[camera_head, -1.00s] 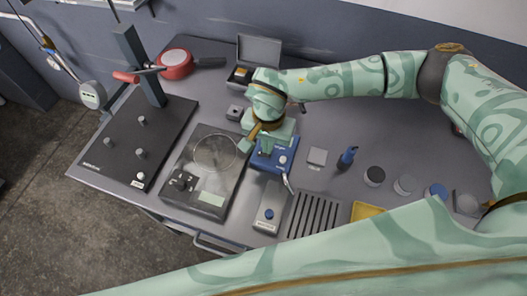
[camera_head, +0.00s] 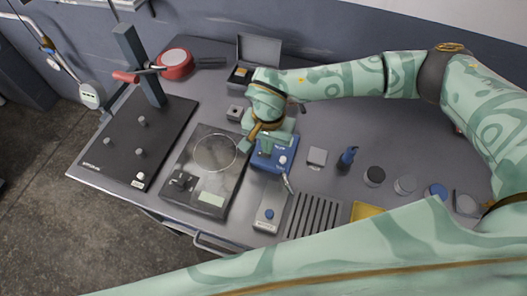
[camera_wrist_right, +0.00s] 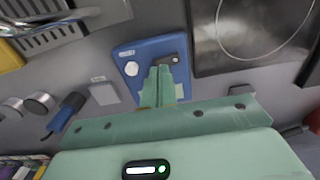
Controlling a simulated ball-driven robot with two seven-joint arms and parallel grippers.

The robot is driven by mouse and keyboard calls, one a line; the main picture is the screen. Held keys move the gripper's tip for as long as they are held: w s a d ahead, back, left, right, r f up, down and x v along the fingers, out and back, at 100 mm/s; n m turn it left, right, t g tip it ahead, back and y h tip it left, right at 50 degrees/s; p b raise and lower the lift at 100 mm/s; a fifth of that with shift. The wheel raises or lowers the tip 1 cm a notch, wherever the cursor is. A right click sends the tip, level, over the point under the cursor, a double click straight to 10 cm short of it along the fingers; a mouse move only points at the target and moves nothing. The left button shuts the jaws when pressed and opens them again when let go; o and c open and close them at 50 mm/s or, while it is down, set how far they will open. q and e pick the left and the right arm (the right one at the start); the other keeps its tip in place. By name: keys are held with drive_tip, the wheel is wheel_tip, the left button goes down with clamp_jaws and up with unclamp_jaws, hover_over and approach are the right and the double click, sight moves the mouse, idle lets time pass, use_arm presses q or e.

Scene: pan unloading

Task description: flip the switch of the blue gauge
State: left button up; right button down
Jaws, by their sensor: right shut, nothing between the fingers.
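The blue gauge (camera_head: 268,163) is a small blue box near the middle of the table, partly covered by my right gripper in the head view. In the right wrist view the blue gauge (camera_wrist_right: 145,49) shows a round white knob on its left and a dark switch (camera_wrist_right: 170,60) on its right. My right gripper (camera_wrist_right: 162,78) is shut and empty. Its fingertips are over the gauge, close to the switch; I cannot tell whether they touch it. The right gripper (camera_head: 263,144) also shows in the head view. My left gripper is not in view.
A dark scale (camera_head: 230,180) lies left of the gauge. A grey box with a blue button (camera_head: 269,214) and a slotted rack (camera_head: 314,216) are in front. A blue-handled tool (camera_head: 347,158) and several round pieces lie right. An open case (camera_head: 259,50) stands behind.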

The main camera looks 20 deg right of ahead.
drive_tip(key=shift+f+b, duration=0.65)
drive_tip(key=shift+f, duration=0.35)
idle(0.4)
wheel_tip(320, 180, up, 7)
drive_tip(key=p, duration=0.5)
drive_tip(key=shift+r, duration=0.1)
idle(0.6)
